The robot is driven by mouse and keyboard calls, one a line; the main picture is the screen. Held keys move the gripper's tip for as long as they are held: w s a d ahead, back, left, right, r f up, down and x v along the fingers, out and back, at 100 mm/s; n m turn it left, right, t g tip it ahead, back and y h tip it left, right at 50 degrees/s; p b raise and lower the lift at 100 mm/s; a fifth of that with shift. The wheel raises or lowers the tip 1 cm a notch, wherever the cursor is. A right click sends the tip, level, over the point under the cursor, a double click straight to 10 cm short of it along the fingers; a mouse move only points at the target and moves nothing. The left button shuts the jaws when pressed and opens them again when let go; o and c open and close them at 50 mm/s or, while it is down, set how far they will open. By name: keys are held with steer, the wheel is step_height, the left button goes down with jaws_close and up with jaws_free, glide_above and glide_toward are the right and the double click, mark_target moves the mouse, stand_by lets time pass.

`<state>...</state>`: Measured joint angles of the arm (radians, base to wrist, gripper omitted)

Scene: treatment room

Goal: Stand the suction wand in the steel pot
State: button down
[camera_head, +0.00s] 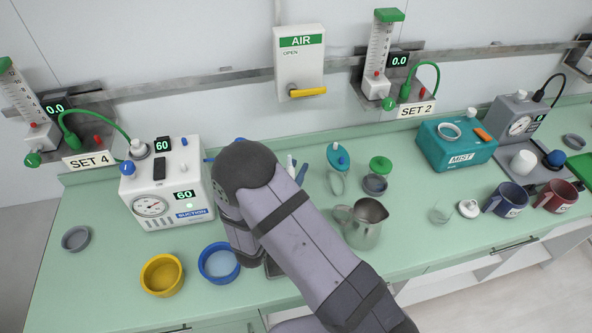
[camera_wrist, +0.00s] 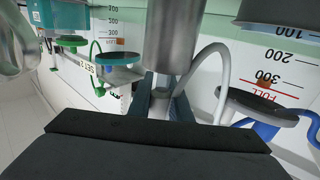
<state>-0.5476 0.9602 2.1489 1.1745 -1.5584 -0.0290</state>
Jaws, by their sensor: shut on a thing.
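The steel pot (camera_wrist: 172,35) shows as a shiny cylinder at the top middle of the wrist view, which looks upside down. My gripper (camera_wrist: 166,103) has its dark fingers just beside the pot's rim. It is shut on the suction wand, a grey piece (camera_wrist: 160,92) between the fingers. A pale hose (camera_wrist: 224,65) curves beside it. The wand overlaps the pot's rim in the picture; I cannot tell whether its tip is inside. In the head view my arm hides the gripper, wand and pot.
A steel jug (camera_head: 367,222) stands right of my arm. Blue (camera_head: 218,263) and yellow (camera_head: 162,274) bowls and the suction unit (camera_head: 165,190) stand left. A graduated jar (camera_wrist: 285,65) is close to the gripper. Lidded cups (camera_head: 338,158) stand behind the jug.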

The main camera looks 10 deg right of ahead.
steer(key=shift+f, duration=0.1)
steer(key=shift+f, duration=0.15)
steer(key=c, duration=1.6)
jaws_free()
steer(key=shift+c, duration=0.2)
steer(key=b+v, duration=0.3)
steer(key=v, duration=0.9)
steer(key=shift+r+b, duration=0.3)
steer(key=shift+b, duration=0.1)
steer(key=shift+a+y, duration=0.1)
steer(key=shift+y, duration=0.2)
